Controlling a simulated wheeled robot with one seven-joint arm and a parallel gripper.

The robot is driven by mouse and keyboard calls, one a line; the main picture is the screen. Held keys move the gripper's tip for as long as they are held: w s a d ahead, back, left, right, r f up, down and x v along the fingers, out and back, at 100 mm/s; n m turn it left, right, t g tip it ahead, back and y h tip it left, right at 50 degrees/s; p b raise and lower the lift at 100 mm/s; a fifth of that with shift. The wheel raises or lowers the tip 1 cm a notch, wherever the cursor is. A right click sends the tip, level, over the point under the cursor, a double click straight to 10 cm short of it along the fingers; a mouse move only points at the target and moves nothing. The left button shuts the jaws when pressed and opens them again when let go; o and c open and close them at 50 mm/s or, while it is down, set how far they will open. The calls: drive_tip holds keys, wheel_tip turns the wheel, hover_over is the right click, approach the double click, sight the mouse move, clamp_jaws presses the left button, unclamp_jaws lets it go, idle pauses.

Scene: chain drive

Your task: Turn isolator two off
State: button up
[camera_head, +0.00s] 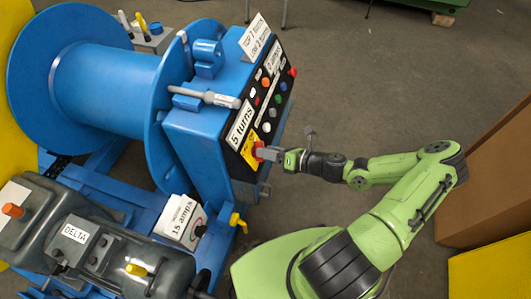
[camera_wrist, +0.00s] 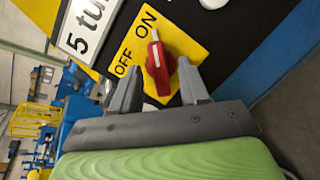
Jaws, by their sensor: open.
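A red isolator handle (camera_wrist: 158,68) sits on a yellow plate (camera_wrist: 185,42) marked ON and OFF in the wrist view. The handle's narrow end with a white mark lies by the word ON. No isolator number is readable. My gripper (camera_wrist: 158,66) is open, with one finger on each side of the handle; I cannot tell if either finger touches it. In the head view my gripper (camera_head: 268,153) reaches the lower end of the blue control box's black panel (camera_head: 266,107) from the right, partly covering the red handle and the yellow plate (camera_head: 249,148).
Buttons and a "5 turns" label (camera_head: 240,125) lie further up the panel, with another red knob (camera_head: 292,71) at its far end. A blue reel (camera_head: 105,85) and a grey motor (camera_head: 70,240) stand left.

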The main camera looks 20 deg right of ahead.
drive_tip(key=shift+x, duration=0.75)
drive_tip(key=shift+c, duration=0.4)
clamp_jaws()
